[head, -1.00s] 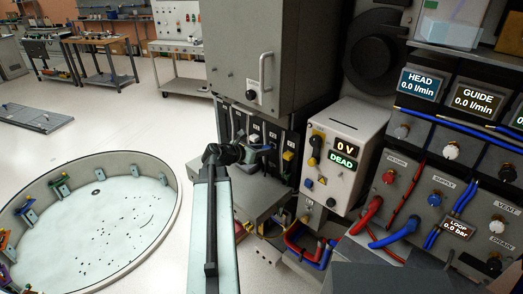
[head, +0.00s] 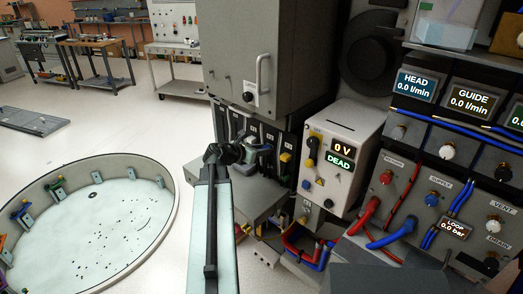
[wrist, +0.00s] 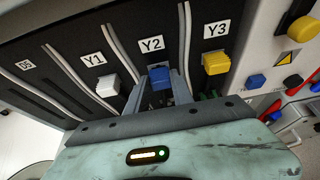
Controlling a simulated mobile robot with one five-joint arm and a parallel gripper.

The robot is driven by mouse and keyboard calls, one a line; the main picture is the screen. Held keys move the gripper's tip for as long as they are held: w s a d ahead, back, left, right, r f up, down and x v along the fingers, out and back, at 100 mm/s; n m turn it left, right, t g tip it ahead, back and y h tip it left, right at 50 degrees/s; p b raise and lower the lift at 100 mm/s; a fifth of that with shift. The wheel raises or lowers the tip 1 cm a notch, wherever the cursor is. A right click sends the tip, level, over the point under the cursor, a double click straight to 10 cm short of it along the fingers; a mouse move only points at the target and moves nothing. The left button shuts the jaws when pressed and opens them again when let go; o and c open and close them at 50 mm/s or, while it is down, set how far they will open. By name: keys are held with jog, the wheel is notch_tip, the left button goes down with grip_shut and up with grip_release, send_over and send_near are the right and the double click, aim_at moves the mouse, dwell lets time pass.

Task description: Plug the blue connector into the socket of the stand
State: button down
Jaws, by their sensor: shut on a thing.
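The blue connector (wrist: 160,74) sits between the two fingers of my gripper (wrist: 164,88) in the wrist view, just under the Y2 label. My gripper is shut on it. A grey cable runs down the dark panel beside the Y2 label. In the head view my gripper (head: 256,158) is at the row of labelled slots under the big grey cabinet; the connector is too small to make out there. The fingers and gripper body hide the connector's lower side. I cannot tell which part is the stand's socket, or whether the connector is seated.
A white connector (wrist: 107,85) hangs under Y1 and a yellow connector (wrist: 215,64) under Y3, close on either side. The 0 V DEAD box (head: 340,150) stands to the right, with red and blue hoses beyond. A round basin (head: 176,205) lies left; open floor surrounds it.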

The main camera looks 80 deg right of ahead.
jog(key=shift+s+d, duration=0.25)
jog(key=shift+d, duration=0.15)
jog(key=c, duration=1)
grip_release()
jog(key=shift+c, duration=0.2)
